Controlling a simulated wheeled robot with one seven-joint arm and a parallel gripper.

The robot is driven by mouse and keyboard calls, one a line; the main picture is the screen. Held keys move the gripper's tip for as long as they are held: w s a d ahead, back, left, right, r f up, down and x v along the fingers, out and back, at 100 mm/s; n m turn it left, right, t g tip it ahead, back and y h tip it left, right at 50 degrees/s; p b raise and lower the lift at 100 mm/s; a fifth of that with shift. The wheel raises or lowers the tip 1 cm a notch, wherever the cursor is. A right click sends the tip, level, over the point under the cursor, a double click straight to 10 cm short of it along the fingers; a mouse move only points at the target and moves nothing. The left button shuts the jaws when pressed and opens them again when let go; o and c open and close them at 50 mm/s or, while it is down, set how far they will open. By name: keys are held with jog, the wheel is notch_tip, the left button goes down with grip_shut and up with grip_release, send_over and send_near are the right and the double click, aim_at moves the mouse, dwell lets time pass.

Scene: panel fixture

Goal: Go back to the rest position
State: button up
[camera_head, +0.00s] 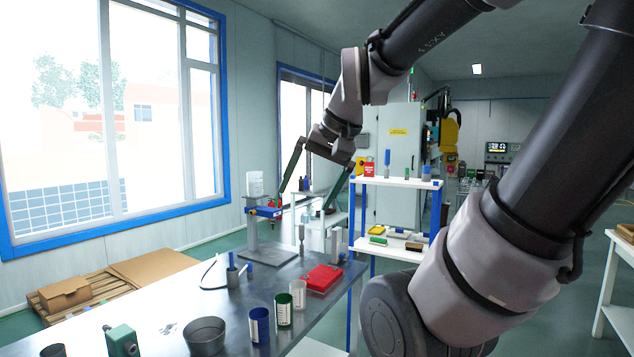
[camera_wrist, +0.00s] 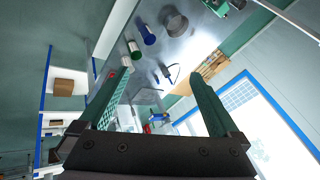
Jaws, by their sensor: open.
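My gripper (camera_head: 318,190) hangs in the air above the far end of the metal workbench (camera_head: 190,318). Its two long green fingers are spread wide apart with nothing between them. In the wrist view my gripper (camera_wrist: 160,105) also shows open and empty, with the bench, cups and floor seen beyond the fingers. My arm reaches in from the right side of the head view, bent at the elbow. The gripper touches nothing that I can see.
On the bench stand a blue cup (camera_head: 259,325), a green cup (camera_head: 283,310), a white cup (camera_head: 298,293), a grey bowl (camera_head: 205,336), a red box (camera_head: 323,278) and a stand (camera_head: 252,235). A blue-posted shelf (camera_head: 398,183) stands behind. A pallet (camera_head: 120,283) lies by the window.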

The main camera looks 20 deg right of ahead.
jog(key=shift+s+d+r+n+t+h, duration=0.15)
jog(key=shift+s+d+r+t, duration=0.1)
jog(key=shift+s+r+t, duration=0.2)
jog(key=shift+s+d+r+n+t+h, duration=0.15)
jog(key=shift+s+d+r+t, duration=0.15)
jog(key=shift+s, duration=0.2)
dwell(0.7)
